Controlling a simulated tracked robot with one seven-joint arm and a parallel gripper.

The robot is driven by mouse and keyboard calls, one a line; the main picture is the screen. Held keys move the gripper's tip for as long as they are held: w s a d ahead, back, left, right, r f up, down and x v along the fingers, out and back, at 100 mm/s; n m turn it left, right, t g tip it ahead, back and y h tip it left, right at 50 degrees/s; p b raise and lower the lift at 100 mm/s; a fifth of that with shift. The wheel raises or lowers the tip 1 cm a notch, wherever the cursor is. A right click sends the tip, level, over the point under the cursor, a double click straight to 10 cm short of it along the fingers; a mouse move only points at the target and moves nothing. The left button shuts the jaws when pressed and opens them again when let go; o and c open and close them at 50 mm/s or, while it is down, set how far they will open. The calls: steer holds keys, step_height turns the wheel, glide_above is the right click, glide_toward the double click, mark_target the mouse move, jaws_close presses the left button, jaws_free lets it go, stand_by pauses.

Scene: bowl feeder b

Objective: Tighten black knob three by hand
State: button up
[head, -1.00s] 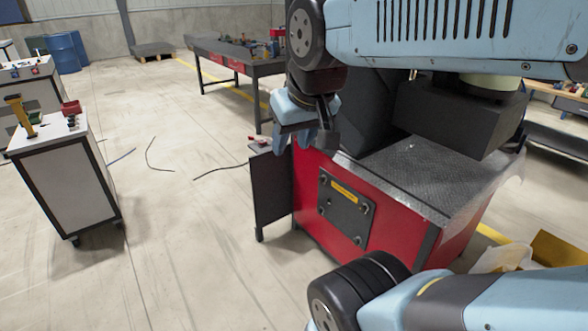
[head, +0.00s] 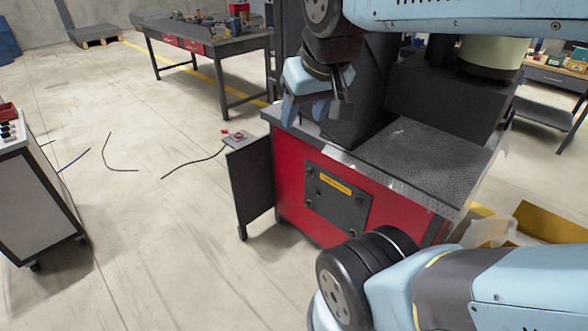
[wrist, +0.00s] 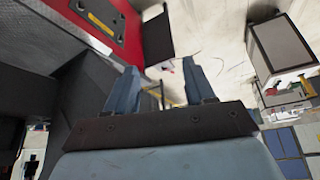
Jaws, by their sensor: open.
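A dark cover plate (head: 337,197) with a yellow label is mounted on the front of a red cabinet (head: 290,168). Small dark knobs sit near the plate's corners, such as the upper left knob (head: 310,169) and the lower right knob (head: 350,228). I cannot tell which is knob three. My gripper (head: 303,110) hangs above the cabinet's upper left corner in the head view, apart from the plate. In the wrist view the plate (wrist: 97,18) shows at the top left, away from my fingers (wrist: 160,85), which are spread with nothing between them.
An open dark door (head: 250,180) stands out from the cabinet's left side. A small box with a red button (head: 234,138) and cables lie on the floor beyond it. A workbench (head: 205,48) stands behind, and a white cart (head: 35,195) at left. The floor in front is clear.

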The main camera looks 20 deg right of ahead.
steer(key=shift+o, duration=0.7)
steer(key=shift+w+d, duration=0.1)
steer(key=shift+w, duration=0.2)
steer(key=w+d+f+n+g+h, duration=0.45)
steer(key=w+f, duration=0.55)
steer(key=w, duration=0.3)
steer(key=w+d+f+n+g+h, duration=0.35)
steer(key=w+d+f, duration=0.25)
steer(key=w+f, duration=0.6)
steer(key=w+d+f+n+t+h, duration=0.1)
steer(key=w+f+n+h, duration=0.2)
steer(key=w+f, duration=0.4)
steer(key=w+d+f+n+t+h, duration=0.1)
steer(key=w+f+n+h, duration=0.3)
steer(key=f, duration=0.6)
steer(key=n+t+h, duration=0.2)
steer(key=n+t, duration=0.5)
steer(key=n, duration=0.1)
glide_toward(308, 174)
steer(key=x, duration=0.9)
steer(key=shift+w, duration=0.15)
steer(key=shift+c, duration=0.3)
